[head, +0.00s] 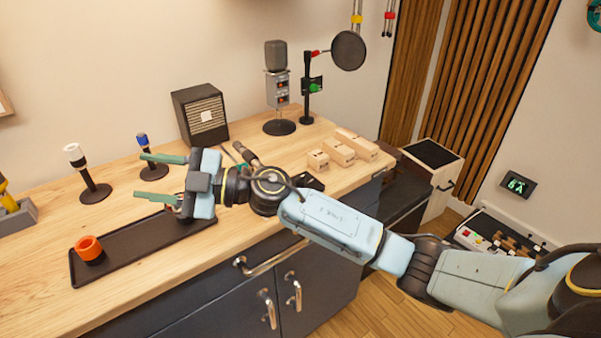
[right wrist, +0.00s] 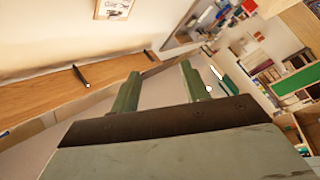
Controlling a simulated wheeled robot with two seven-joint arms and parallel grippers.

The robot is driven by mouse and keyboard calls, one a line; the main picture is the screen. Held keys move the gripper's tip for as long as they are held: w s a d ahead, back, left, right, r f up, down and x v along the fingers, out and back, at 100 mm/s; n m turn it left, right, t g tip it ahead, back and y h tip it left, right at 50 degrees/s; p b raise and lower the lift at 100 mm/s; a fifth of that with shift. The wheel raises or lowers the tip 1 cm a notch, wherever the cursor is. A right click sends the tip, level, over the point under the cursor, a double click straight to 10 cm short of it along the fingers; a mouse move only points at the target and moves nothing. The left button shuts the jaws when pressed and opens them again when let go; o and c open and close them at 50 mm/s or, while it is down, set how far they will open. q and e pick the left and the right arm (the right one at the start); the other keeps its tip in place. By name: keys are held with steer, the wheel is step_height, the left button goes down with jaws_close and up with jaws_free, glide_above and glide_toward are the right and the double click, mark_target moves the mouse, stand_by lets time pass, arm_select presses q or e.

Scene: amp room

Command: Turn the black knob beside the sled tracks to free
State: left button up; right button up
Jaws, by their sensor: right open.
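My right gripper (head: 148,178) reaches across the wooden workbench from the right, with its green fingers apart and nothing between them. Its fingers also show apart in the right wrist view (right wrist: 159,85). I cannot make out for certain the black knob or the sled tracks. A low panel (head: 500,235) with red, yellow and wooden parts stands at the lower right, partly behind my right arm. A small black object (head: 309,181) lies on the bench just behind my forearm, too small to identify. My left gripper is not in view.
A black tray (head: 140,243) with an orange ring (head: 89,248) lies near the bench's front edge, below my right gripper. Two small stands (head: 92,192), a speaker box (head: 200,115), a microphone stand (head: 280,126) and cardboard boxes (head: 340,150) stand farther back. Cabinet handles (head: 268,310) stick out in front.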

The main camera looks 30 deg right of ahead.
step_height(320, 180, down, 3)
steer(key=w+d+n+g+h, duration=0.1)
steer(key=w+n+g+h, duration=0.1)
steer(key=n+g+h, duration=0.3)
steer(key=m+g+h, duration=0.5)
steer(key=m+h, duration=0.3)
steer(key=h, duration=0.5)
glide_toward(301, 177)
step_height(301, 177, down, 9)
steer(key=shift+s+r+b, duration=0.1)
steer(key=shift+b, duration=0.4)
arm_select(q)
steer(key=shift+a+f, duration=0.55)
arm_select(e)
steer(key=c, duration=1)
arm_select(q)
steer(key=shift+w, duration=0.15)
